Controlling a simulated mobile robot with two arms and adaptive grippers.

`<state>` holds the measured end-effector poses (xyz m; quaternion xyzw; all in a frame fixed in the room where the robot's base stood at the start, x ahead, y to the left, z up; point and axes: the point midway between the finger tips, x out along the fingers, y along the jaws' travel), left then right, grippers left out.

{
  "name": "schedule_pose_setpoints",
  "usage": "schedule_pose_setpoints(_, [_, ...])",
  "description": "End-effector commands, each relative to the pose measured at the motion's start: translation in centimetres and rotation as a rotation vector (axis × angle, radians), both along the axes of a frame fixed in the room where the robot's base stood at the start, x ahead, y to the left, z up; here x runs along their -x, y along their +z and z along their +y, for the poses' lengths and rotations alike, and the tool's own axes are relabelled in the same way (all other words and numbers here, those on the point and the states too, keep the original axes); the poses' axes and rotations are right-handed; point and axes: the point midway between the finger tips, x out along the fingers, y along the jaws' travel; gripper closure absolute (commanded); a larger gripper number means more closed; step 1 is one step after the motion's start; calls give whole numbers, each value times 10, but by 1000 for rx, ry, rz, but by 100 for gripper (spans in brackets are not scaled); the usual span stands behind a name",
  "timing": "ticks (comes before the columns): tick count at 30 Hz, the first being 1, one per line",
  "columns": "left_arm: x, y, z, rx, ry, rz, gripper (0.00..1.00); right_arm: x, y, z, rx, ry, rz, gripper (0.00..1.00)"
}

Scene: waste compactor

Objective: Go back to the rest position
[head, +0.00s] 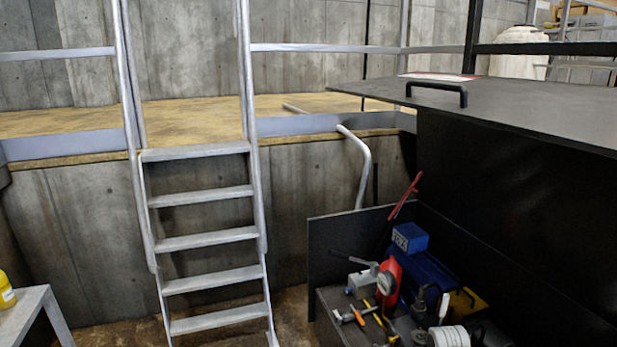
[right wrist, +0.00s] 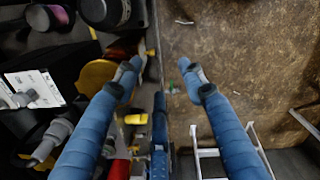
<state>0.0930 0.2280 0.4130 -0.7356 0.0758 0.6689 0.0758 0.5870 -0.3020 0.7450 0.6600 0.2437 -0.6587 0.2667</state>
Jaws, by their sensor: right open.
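My right gripper (right wrist: 158,67) shows in the right wrist view as two blue fingers spread apart. It is open, with nothing between its fingertips. Its fingers are above the edge between the cluttered dark bin and the brown floor (right wrist: 250,60). Neither gripper shows in the head view, and my left gripper is out of sight.
In the head view, an open black bin (head: 500,190) with a handled lid (head: 540,105) holds several tools at the right. A metal ladder (head: 205,245) leads to a railed platform. A small grey table (head: 30,305) with a yellow bottle (head: 6,292) stands at the left.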

Motion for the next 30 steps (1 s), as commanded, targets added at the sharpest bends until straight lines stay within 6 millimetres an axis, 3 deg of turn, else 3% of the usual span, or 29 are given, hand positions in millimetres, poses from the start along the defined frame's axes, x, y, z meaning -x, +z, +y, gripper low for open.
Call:
schedule_pose_setpoints(5, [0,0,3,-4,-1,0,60,39,-67,3,15,-68,1,60])
schedule_pose_setpoints(8, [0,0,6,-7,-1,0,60,73,-115,5,27,-120,-5,60])
schedule_pose_setpoints(12, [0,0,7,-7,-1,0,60,146,-192,11,37,-210,-20,60])
schedule_pose_setpoints(14, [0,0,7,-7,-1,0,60,181,-221,15,37,-249,-28,60])
schedule_pose_setpoints(18, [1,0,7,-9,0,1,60,272,-277,26,28,-332,-47,60])
schedule_pose_setpoints(24, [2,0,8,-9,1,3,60,404,-322,47,-11,-438,-66,60])
schedule_pose_setpoints(27, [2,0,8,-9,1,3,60,451,-329,56,-34,-480,-74,60])
schedule_pose_setpoints(30, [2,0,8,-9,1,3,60,481,-332,63,-51,-507,-78,60])
